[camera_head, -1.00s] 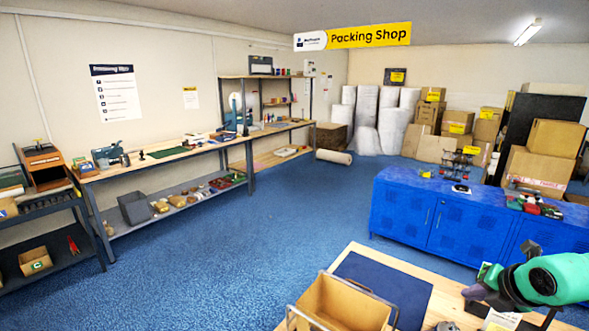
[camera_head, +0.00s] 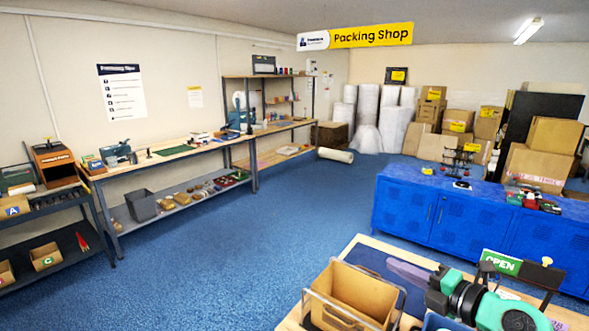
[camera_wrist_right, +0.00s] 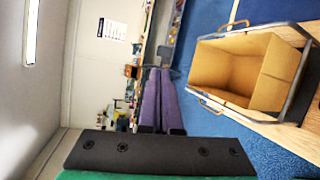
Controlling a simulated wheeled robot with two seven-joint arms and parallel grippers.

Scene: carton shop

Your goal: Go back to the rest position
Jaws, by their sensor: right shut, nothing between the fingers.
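My right gripper (camera_head: 402,268) is at the lower right of the head view, above the workbench and just right of the carton. Its purple-grey fingers point left and are together with nothing between them. In the right wrist view the two purple fingers (camera_wrist_right: 159,90) lie side by side, also empty. The open brown carton (camera_head: 347,297) stands in a grey metal frame on the workbench and is empty as far as I can see. It also shows in the right wrist view (camera_wrist_right: 225,75), apart from the fingers. My left gripper is not in view.
The wooden workbench (camera_head: 361,240) carries a dark blue mat (camera_head: 384,262). A green OPEN sign (camera_head: 502,262) stands close behind my right arm. A blue cabinet (camera_head: 407,211) stands beyond. Shelving benches (camera_head: 188,152) line the left wall, with open blue floor (camera_head: 262,245) between.

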